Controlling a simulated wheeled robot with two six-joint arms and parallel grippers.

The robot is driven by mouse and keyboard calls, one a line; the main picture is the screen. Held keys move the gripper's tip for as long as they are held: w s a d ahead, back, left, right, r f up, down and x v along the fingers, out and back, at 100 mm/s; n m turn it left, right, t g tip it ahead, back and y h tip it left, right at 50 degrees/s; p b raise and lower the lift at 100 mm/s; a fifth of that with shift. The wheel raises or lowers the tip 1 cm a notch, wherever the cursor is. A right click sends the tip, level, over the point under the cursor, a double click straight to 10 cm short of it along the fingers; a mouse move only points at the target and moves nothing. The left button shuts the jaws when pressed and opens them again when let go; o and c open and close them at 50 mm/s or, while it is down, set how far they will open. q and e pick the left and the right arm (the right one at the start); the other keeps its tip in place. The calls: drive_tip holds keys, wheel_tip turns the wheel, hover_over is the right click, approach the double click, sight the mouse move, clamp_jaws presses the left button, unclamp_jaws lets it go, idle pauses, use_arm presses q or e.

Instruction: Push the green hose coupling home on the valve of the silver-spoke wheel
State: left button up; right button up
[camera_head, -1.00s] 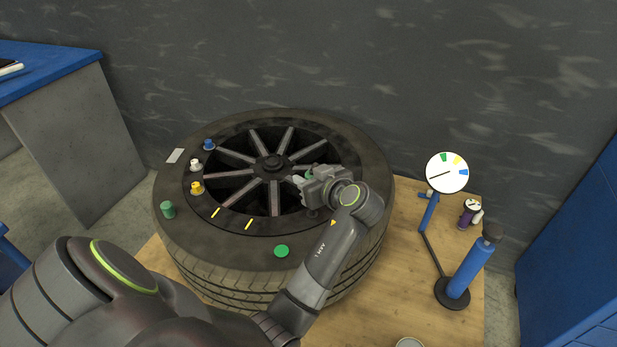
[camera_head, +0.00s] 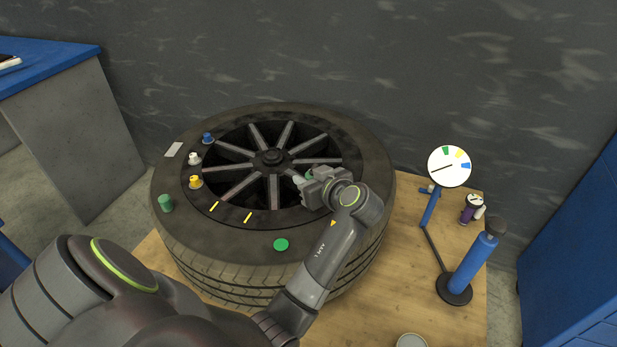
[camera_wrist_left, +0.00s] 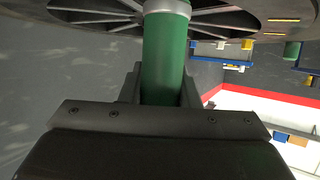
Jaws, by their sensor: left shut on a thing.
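The silver-spoke wheel (camera_head: 235,178) lies flat with its black tyre around it. My left gripper (camera_head: 309,182) is over the right front part of its spokes, near the rim's inner edge. It is shut on the green hose coupling (camera_head: 308,173), mostly hidden by the gripper in the head view. In the left wrist view the coupling (camera_wrist_left: 165,55) stands between the fingers (camera_wrist_left: 160,92), with a silver collar at its far end against the spokes. The valve is hidden, so I cannot tell whether the coupling touches it. My right gripper is not in view.
Blue (camera_head: 207,138), white (camera_head: 194,159) and yellow (camera_head: 195,182) caps sit on the rim's left side. A green cylinder (camera_head: 166,203) and a green disc (camera_head: 281,244) are on the tyre. A dial gauge (camera_head: 449,166) and blue pump (camera_head: 472,266) stand to the right.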

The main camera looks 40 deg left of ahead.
use_arm(q)
drive_tip(key=shift+f+b, duration=0.65)
drive_tip(key=shift+f, duration=0.3)
drive_tip(key=o, duration=1.1)
drive_tip(key=shift+r, duration=0.1)
drive_tip(key=shift+c, duration=0.2)
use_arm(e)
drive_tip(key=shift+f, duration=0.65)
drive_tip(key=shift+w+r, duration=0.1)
